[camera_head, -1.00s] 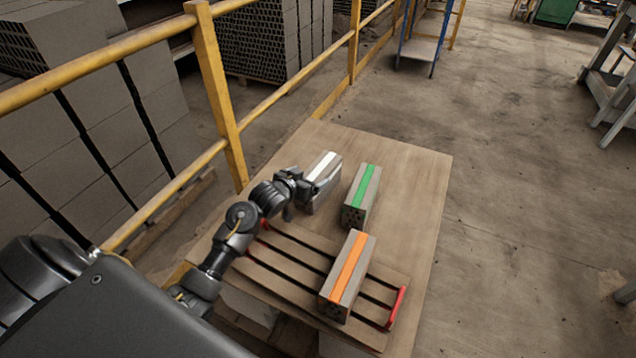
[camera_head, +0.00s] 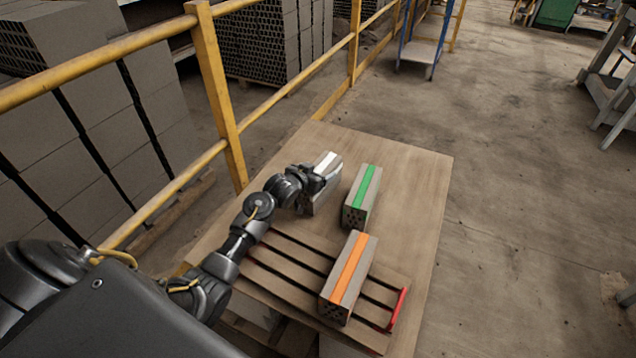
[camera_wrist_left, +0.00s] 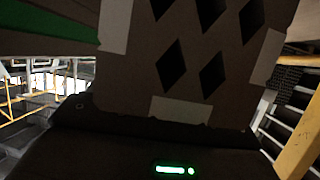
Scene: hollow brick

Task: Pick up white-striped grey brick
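The white-striped grey brick (camera_head: 327,161) stands at the table's back left, left of the green-striped brick. My left gripper (camera_head: 325,180) is at it, its dark fingers over the brick's near part and covering part of the stripe. In the left wrist view the brick's end face (camera_wrist_left: 190,60), with diamond-shaped holes and pale patches, fills the upper middle, very close to the gripper body. The fingertips are hidden there, so whether they grip is not clear. My right gripper is not in view.
A green-striped brick (camera_head: 361,197) stands close on the right. An orange-striped brick (camera_head: 348,278) lies on a slatted rack with red ends (camera_head: 397,309) at the front. The wooden table (camera_head: 415,190) is bare on the right. A yellow railing (camera_head: 217,95) runs along the left.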

